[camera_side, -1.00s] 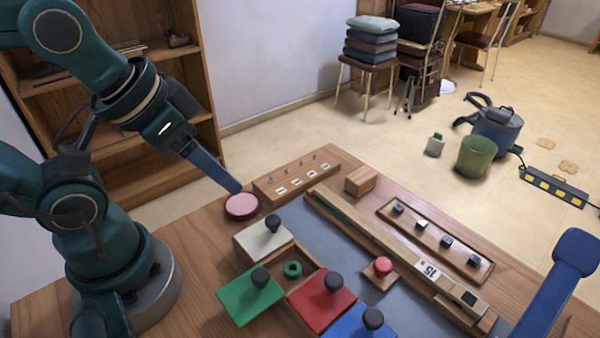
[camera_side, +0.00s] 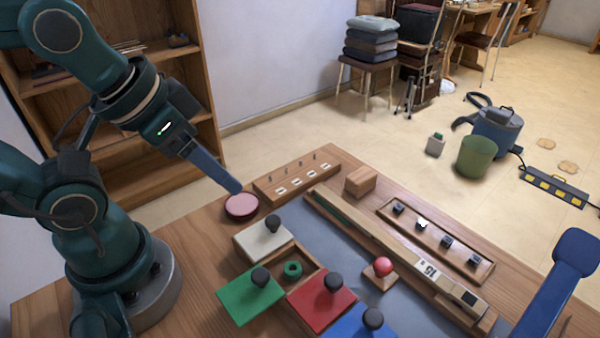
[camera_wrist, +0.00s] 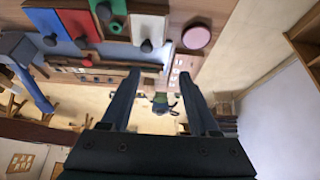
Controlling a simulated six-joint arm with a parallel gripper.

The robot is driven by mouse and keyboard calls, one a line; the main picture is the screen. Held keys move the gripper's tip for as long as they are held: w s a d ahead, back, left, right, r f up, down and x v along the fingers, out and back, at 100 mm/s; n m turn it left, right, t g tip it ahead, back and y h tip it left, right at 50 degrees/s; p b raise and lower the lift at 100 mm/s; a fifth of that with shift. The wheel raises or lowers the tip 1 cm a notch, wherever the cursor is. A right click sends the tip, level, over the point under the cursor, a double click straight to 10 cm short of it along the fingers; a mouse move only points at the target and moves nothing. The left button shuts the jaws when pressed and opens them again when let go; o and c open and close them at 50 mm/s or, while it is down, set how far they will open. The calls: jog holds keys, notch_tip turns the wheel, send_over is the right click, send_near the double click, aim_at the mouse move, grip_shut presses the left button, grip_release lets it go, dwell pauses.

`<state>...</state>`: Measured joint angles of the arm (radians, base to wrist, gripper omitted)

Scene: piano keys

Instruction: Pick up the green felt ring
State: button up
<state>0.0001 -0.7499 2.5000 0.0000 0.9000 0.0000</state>
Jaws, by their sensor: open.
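The green felt ring (camera_side: 292,269) lies in an open wooden compartment between the white, green and red lids, in the side view. In the wrist view a small green spot, likely the ring (camera_wrist: 87,63), shows near the top left. My gripper (camera_side: 238,188) hangs above the table beside the pink disc, well to the left of and behind the ring. In the wrist view its two fingers (camera_wrist: 160,76) are apart with nothing between them.
Knobbed lids in white (camera_side: 263,240), green (camera_side: 250,295), red (camera_side: 322,297) and blue (camera_side: 360,322) surround the compartment. A pink disc (camera_side: 241,205) sits beside my gripper. A pegged block (camera_side: 297,175) and a long wooden rail (camera_side: 385,240) stand behind.

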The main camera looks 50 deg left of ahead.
jog(key=c, duration=0.3)
dwell(0.4)
jog(key=m+g, duration=0.7)
send_over(298, 267)
jog(key=shift+y, duration=0.3)
notch_tip(298, 267, down, 9)
jog(key=shift+w+r, duration=0.15)
jog(key=shift+s+f, duration=0.2)
jog(key=shift+f, duration=0.4)
jog(key=shift+s+a+f, duration=0.15)
jog(key=shift+f, duration=1.85)
